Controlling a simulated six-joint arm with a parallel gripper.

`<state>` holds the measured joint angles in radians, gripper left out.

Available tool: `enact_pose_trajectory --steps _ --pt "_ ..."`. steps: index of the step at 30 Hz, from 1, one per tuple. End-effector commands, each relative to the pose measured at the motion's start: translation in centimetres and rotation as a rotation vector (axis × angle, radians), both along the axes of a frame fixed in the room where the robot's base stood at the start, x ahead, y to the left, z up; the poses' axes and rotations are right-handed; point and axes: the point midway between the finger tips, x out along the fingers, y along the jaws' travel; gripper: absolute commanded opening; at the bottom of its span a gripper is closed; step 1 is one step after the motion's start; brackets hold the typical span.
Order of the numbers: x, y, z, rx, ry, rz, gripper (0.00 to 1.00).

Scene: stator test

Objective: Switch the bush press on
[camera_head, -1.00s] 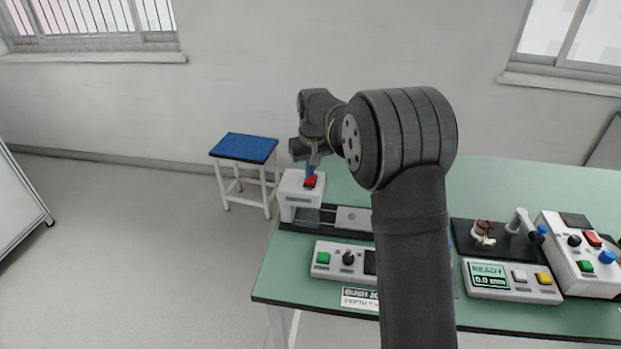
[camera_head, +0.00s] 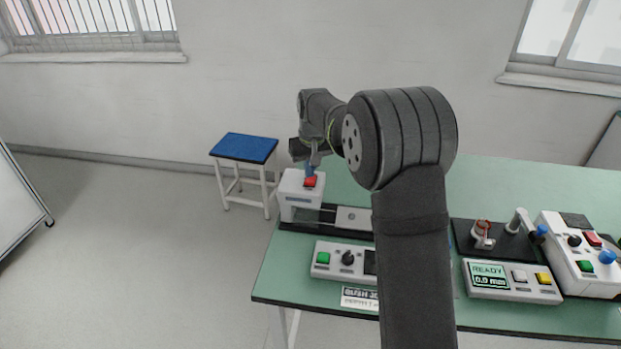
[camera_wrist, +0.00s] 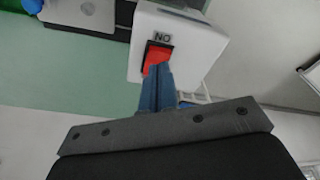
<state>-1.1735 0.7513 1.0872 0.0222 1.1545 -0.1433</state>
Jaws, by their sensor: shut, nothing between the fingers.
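The bush press is a white block-shaped housing (camera_head: 299,201) at the left end of the green table. A red rocker switch (camera_head: 312,183) sits on top of it. In the wrist view the switch (camera_wrist: 152,58) lies in a dark frame beside an "ON" label (camera_wrist: 163,38). My gripper (camera_head: 310,178) points down at the switch with its blue fingers together and nothing between them. In the wrist view the fingertips (camera_wrist: 160,68) are at the red rocker and cover part of it. They seem to touch it, but the exact contact is hard to tell.
A control box (camera_head: 341,260) with a green button and black knob stands in front of the press. My arm hides the table's middle. A gauge reading READY (camera_head: 490,270) and a white button box (camera_head: 575,250) stand right. A blue-topped stool (camera_head: 244,148) is behind left.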

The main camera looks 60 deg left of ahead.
Motion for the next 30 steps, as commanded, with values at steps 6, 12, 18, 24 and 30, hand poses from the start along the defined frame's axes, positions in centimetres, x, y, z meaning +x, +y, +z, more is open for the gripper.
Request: enact_pose_trajectory --steps 6,12,18,24,30 --pt "0.0 0.0 -0.1 0.000 0.000 0.000 0.00" --pt "0.0 0.0 -0.4 -0.001 0.000 0.000 0.00" --pt "0.0 0.0 -0.7 -0.001 0.000 0.000 0.00" --pt "0.0 0.0 -1.0 0.000 0.000 0.000 0.00" --pt "0.0 0.0 -1.3 0.000 0.000 0.000 0.00"
